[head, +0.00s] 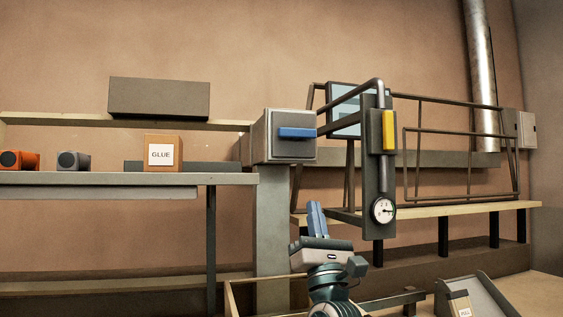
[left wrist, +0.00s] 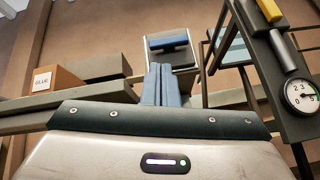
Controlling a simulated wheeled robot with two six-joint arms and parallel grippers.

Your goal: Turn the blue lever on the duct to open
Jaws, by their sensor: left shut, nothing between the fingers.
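The blue lever (head: 297,133) lies level across the front of a grey duct box (head: 262,136), which sits on a grey post. In the left wrist view the blue lever (left wrist: 168,43) shows beyond my fingers, on the duct box (left wrist: 186,62). My left gripper (head: 316,205) points up, below and slightly right of the lever, apart from it. Its blue fingers are together and empty, and they also show in the left wrist view (left wrist: 161,68). My right gripper is not in view.
A dark panel with a yellow handle (head: 389,131) and a gauge (head: 383,210) stands just right of my left gripper. A glue box (head: 163,153) sits on the left shelf. A railed bench (head: 465,208) is at right. Open space lies between gripper and lever.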

